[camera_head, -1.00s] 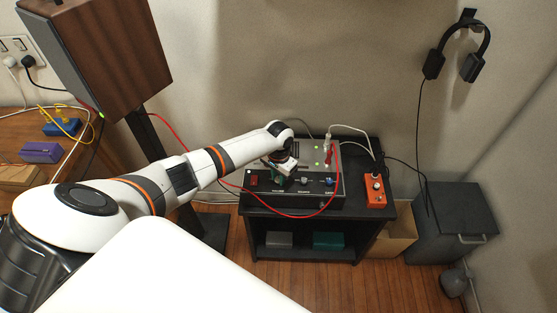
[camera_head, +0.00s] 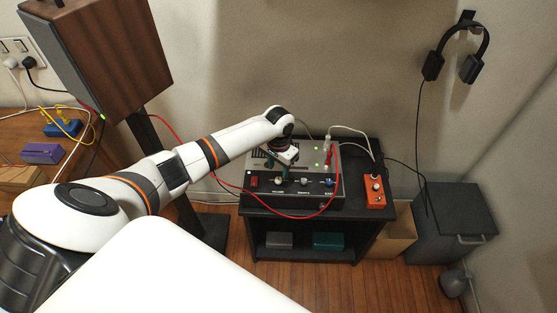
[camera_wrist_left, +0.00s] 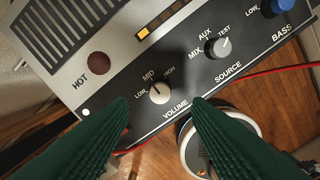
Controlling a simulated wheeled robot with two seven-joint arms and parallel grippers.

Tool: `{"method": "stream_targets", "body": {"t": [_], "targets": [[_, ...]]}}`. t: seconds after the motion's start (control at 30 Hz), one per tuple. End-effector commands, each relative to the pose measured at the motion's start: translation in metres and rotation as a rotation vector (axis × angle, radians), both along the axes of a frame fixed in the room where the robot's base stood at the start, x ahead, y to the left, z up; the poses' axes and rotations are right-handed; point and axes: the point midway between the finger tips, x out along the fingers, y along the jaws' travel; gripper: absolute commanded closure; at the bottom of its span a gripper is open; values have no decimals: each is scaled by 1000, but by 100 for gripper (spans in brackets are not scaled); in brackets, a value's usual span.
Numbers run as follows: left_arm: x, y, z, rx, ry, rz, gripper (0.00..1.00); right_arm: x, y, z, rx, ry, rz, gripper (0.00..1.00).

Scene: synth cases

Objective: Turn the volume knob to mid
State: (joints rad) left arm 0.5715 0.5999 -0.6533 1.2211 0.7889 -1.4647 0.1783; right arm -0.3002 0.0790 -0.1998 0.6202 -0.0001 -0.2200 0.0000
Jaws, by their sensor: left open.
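The volume knob (camera_wrist_left: 159,93) is a small pale knob on the dark front strip of the amplifier (camera_wrist_left: 110,75), with LOW, MID and HIGH marked around it. Its pointer is too small to read surely. In the head view the knob (camera_head: 279,181) shows just below my left gripper (camera_head: 284,161). In the left wrist view my left gripper (camera_wrist_left: 160,104) is open, its two green ribbed fingers apart, one tip on each side of the knob's lower edge. No contact with the knob shows. My right gripper is not in view.
Beside the volume knob are the source knob (camera_wrist_left: 217,47), the blue bass knob (camera_wrist_left: 280,6) and the dark red HOT lamp (camera_wrist_left: 98,65). A red cable (camera_head: 300,215) loops across the amplifier's front. An orange box (camera_head: 375,191) stands right of it on the black stand (camera_head: 355,233).

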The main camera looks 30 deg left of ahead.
Motion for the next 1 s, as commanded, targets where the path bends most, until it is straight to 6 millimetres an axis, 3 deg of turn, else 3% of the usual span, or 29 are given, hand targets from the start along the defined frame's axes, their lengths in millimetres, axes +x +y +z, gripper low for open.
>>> {"method": "stream_targets", "body": {"t": [0.2,0.4,1.0], "targets": [[0,0,43,0,-2,-1,55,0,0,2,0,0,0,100],[0,0,62,0,-1,1,55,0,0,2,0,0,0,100],[-1,-1,63,-1,1,-3,55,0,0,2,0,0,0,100]]}}
